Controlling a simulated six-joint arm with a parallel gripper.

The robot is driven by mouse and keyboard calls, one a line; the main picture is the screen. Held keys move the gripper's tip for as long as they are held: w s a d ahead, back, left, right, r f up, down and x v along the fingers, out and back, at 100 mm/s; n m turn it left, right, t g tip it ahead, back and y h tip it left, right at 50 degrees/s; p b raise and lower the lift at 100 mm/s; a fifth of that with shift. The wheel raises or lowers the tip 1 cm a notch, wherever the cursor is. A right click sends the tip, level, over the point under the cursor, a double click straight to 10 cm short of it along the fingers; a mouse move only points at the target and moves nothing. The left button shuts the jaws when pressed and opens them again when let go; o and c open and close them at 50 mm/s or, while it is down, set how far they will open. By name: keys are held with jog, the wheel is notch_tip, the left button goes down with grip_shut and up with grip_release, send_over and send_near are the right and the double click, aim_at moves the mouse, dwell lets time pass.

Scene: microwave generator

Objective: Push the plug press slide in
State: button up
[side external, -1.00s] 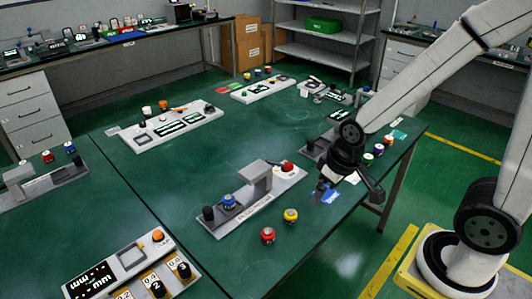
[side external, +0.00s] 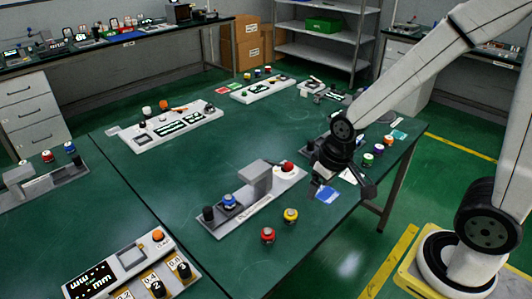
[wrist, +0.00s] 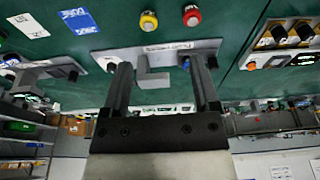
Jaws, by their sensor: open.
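The grey press station (side external: 240,212) lies near the table's front edge, left of my gripper. It carries a grey upright block (side external: 257,176), a red button (side external: 288,167), a blue-topped knob (side external: 228,201) and a black knob (side external: 208,212). My gripper (side external: 341,188) is open and empty above the table, right of the station and apart from it in the side view. In the wrist view its two fingers (wrist: 159,64) frame the grey block (wrist: 150,77). Its fingers partly cover the station (wrist: 168,49) there. I cannot clearly tell which part is the slide.
A red button (side external: 267,234) and a yellow button (side external: 291,215) stand in front of the station. A blue card (side external: 327,195) lies under my gripper. Several colored buttons (side external: 378,149) stand at the table's right edge. The table's middle is clear.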

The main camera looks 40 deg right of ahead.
jog(key=w+a+f+n+g, duration=0.1)
jog(key=w+a, duration=0.2)
jog(key=w, duration=0.5)
jog(key=w+a+f, duration=0.1)
jog(key=w+a, duration=0.1)
jog(key=w, duration=0.5)
jog(key=n+g, duration=0.1)
jog(key=g, duration=0.1)
send_over(207, 209)
jog(key=f, duration=0.7)
jog(key=shift+s+d, duration=0.25)
jog(key=shift+d, duration=0.15)
jog(key=shift+w+a+f, duration=0.25)
jog(key=shift+a+f, duration=0.05)
jog(key=shift+a, duration=0.05)
jog(key=shift+f, duration=3.9)
